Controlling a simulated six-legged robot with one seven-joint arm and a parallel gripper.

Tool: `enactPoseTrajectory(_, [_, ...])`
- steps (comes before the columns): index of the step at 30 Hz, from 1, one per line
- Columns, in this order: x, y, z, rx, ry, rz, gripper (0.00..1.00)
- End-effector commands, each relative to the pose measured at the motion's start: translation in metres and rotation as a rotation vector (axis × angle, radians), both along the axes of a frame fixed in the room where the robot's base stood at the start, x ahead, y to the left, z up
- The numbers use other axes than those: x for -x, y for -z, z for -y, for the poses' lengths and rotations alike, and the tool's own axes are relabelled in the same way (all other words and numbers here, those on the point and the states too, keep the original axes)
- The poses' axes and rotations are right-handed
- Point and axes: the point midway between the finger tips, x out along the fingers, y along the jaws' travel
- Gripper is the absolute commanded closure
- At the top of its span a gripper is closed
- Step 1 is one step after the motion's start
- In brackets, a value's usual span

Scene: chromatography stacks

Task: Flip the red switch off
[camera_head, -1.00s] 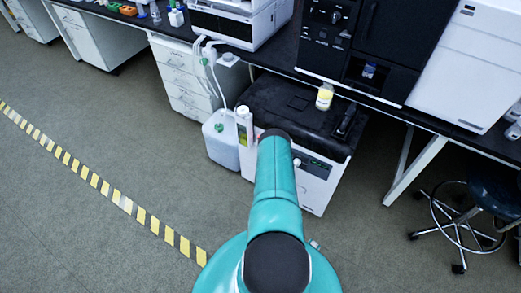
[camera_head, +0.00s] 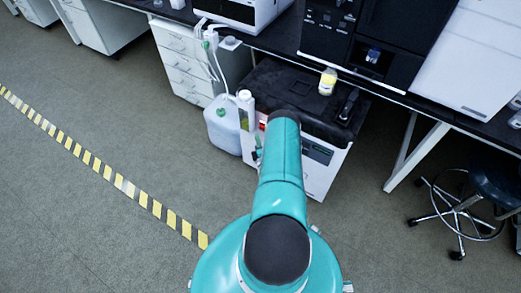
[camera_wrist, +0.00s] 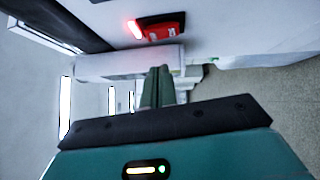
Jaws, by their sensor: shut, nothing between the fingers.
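The red switch (camera_wrist: 162,27) is set in a white panel at the top of the wrist view, with its left end glowing bright red. In the head view a small red patch of it (camera_head: 262,124) shows on the front of the white unit (camera_head: 322,177), just left of my arm. My gripper (camera_wrist: 158,72) shows two green fingers shut together and empty, below the switch in the wrist view. A white tube-like part (camera_wrist: 125,62) lies between the fingertips and the switch in that view. I cannot tell whether the fingers touch it. In the head view my arm hides most of the gripper.
A white cylinder (camera_head: 246,108) and a translucent jug (camera_head: 222,131) with tubing stand left of the unit. A yellow-labelled bottle (camera_head: 328,82) sits on its black top. A stool (camera_head: 495,185) stands at right. Open floor lies at left, crossed by striped tape (camera_head: 125,187).

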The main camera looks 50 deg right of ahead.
Motion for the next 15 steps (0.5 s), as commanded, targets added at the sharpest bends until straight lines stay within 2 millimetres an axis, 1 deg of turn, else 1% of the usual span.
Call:
enactPoseTrajectory(1, [0.002,-0.002,0.011,0.002,0.004,0.001,1.00])
enactPoseTrajectory(3, [0.001,-0.003,0.021,0.001,0.004,0.001,1.00])
enactPoseTrajectory(6, [-0.001,-0.004,0.031,-0.001,0.002,0.001,1.00])
enactPoseTrajectory(10, [-0.001,-0.004,0.037,0.000,0.001,0.000,1.00])
enactPoseTrajectory(15, [-0.001,-0.004,0.038,-0.001,0.000,0.000,1.00])
